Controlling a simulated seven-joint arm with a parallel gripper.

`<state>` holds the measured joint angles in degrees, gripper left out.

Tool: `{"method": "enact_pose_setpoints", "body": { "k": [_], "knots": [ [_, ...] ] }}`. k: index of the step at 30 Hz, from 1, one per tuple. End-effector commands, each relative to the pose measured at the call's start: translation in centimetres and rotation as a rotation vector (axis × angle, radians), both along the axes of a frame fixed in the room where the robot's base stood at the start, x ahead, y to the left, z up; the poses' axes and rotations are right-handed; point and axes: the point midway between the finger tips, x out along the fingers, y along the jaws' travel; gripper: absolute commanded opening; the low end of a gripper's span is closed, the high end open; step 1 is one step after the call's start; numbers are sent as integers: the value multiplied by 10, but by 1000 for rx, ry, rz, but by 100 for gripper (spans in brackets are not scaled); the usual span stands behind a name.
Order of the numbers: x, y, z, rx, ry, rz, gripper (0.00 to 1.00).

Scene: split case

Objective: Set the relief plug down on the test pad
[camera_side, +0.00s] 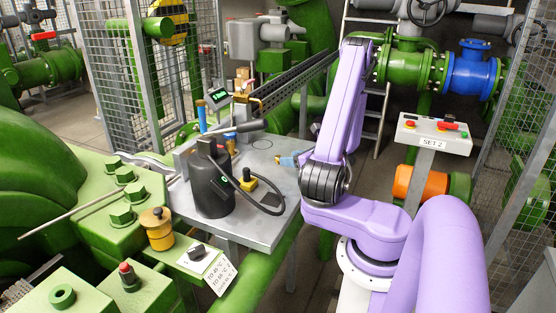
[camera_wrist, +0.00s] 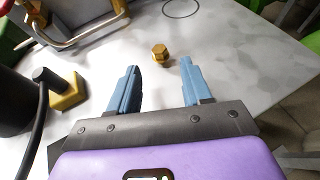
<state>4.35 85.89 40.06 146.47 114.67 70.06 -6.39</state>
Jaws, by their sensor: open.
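A small brass hex plug, which looks like the relief plug (camera_wrist: 160,53), is on the grey table top, just beyond and between my fingertips in the wrist view. In the side view a small brass spot (camera_side: 277,160) shows at my fingertips. My gripper (camera_wrist: 161,66) has its two blue fingers apart, with nothing held between them. It also shows in the side view (camera_side: 288,160), low over the right part of the table. A thin dark ring outline (camera_wrist: 181,8) is drawn on the table beyond the plug; it also shows in the side view (camera_side: 262,144). I cannot tell if this is the test pad.
A black cylinder (camera_side: 210,185) with a hose stands left of my gripper. A yellow block with a black knob (camera_wrist: 66,90) is beside it. A metal clamp frame (camera_wrist: 75,30) lies at the far left in the wrist view. The table's right side is clear.

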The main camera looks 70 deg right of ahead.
Motion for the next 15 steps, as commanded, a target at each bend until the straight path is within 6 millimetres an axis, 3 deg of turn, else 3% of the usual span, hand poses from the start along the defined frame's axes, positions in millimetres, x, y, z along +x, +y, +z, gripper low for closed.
{"method": "enact_pose_setpoints", "body": {
  "k": [15],
  "knots": [
    [31,-12,-12,-2,0,5,49]
  ]
}}
